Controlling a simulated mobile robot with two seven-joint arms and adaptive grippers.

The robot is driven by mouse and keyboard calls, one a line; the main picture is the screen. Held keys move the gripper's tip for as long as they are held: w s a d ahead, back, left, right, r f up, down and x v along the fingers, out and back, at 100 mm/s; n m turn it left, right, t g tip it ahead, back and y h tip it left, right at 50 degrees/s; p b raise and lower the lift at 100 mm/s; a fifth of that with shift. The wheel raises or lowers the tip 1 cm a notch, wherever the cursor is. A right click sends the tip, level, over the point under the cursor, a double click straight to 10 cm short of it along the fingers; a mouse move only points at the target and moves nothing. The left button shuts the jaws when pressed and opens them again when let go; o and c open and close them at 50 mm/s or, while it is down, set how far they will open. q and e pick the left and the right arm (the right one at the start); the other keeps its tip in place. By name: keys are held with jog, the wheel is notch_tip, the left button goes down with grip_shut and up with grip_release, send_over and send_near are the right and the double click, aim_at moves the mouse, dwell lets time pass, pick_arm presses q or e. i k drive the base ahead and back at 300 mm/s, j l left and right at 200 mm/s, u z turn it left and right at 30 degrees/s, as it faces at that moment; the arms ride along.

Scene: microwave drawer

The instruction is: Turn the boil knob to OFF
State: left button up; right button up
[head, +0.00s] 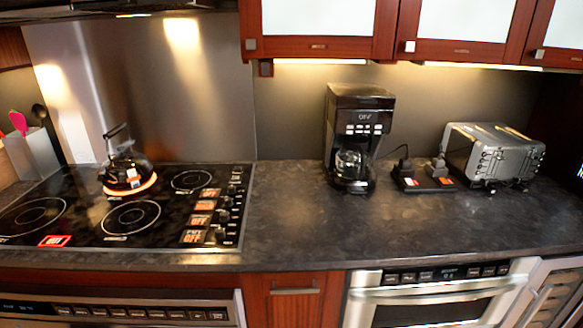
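A black glass cooktop (85,216) is set in the counter at the left. A column of black knobs (224,215) runs along its right side, with orange labels (201,219) beside them; some labels seem to read OFF. I cannot tell which knob is the boil knob or how each is turned. A dark kettle (126,168) stands on the back left burner, which has a glowing orange ring (131,189) around the kettle's base. A small red-edged label (54,241) lies near the cooktop's front edge. Neither of my grippers is in view.
A black coffee maker (357,100), a small dark item with red marks (424,180) and a silver toaster (490,152) stand to the right. The counter (300,225) between cooktop and coffee maker is clear. Cabinets (318,47) hang above; a microwave drawer (437,292) is below.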

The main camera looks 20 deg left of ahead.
aim_at(228, 203)
jog(key=u, duration=1.1)
